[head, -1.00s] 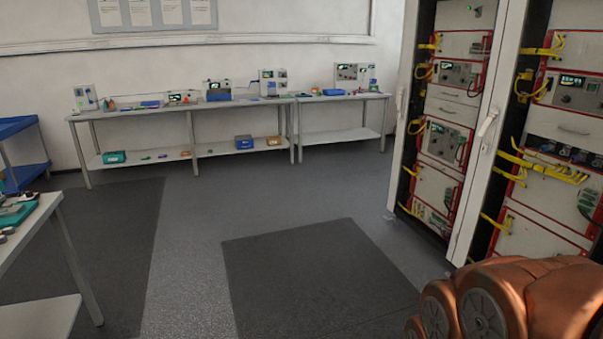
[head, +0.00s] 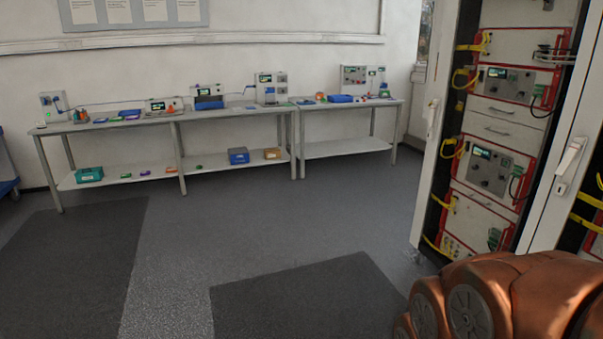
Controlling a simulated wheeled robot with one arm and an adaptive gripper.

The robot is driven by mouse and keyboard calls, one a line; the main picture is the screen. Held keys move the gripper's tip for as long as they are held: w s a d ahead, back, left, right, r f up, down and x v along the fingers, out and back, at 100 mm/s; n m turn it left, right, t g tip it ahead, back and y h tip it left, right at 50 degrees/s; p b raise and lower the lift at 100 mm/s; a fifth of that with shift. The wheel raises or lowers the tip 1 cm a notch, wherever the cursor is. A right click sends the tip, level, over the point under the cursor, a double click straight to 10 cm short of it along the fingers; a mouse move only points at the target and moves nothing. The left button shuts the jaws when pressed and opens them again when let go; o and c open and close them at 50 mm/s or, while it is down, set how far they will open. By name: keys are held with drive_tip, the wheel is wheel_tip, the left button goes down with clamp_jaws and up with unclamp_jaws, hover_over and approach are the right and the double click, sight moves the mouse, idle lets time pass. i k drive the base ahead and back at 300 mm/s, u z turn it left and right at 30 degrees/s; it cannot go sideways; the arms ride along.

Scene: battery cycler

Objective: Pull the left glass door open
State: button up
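The cycler cabinet stands at the right of the head view, with white door frames and racks of red-edged instruments (head: 495,175) behind. The left glass door (head: 437,130) shows as a tall bay between two white uprights, and it looks shut. A white handle (head: 568,165) sits on the upright at the right of this bay. Another pale handle (head: 431,112) shows on the far left upright. My copper-coloured arm is at the bottom right, in front of the cabinet's lower part. My gripper is out of the picture.
A long grey bench (head: 210,115) with instruments and a lower shelf runs along the back wall. A second bench (head: 350,105) stands to its right. The floor ahead is open, with dark mats (head: 300,305). A blue rack edge (head: 8,185) shows at far left.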

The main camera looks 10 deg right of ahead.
sight(594, 21)
drive_tip(key=z, duration=0.1)
drive_tip(key=i, duration=4.1)
drive_tip(key=z, duration=0.15)
